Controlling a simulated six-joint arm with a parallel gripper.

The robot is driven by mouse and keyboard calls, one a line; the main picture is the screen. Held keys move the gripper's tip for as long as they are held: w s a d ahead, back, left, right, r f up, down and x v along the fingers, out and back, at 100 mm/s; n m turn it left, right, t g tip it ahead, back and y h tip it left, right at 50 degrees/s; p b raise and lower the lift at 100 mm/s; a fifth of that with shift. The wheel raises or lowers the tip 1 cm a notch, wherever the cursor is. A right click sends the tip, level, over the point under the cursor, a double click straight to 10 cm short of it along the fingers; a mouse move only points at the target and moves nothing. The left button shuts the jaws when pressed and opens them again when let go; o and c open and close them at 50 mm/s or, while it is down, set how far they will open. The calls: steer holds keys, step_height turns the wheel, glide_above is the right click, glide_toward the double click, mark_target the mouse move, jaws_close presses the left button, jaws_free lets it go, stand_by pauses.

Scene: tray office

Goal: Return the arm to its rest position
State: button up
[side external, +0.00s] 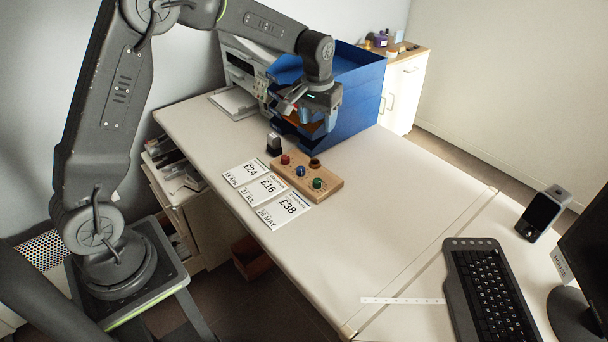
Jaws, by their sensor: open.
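My gripper (308,112) hangs from the arm over the back part of the desk, in front of the blue tray stack (362,98). Its jaws are open, and I see nothing held in them. It is above and behind a wooden block (328,187) with coloured knobs. The gripper hides part of the trays, where an orange-brown patch shows. I cannot tell from this view whether the gripper touches the stack.
Three price cards (268,187) lie left of the wooden block, near a small dark stamp-like object (273,143). A printer (245,75) stands behind. A keyboard (488,290), phone stand (543,213) and monitor (585,270) are at right. The desk's middle (390,210) is clear.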

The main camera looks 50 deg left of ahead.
steer(key=s+d+r+m+t, duration=0.1)
steer(key=s+d+r+t, duration=0.15)
steer(key=s+r, duration=0.55)
steer(key=s+d+r+m+t, duration=0.1)
steer(key=s+d+r, duration=0.35)
steer(key=s, duration=0.75)
steer(key=s+f+m+t, duration=0.1)
steer(key=s, duration=0.8)
steer(key=shift+d+f+m+h, duration=0.3)
steer(key=shift+d+f, duration=0.05)
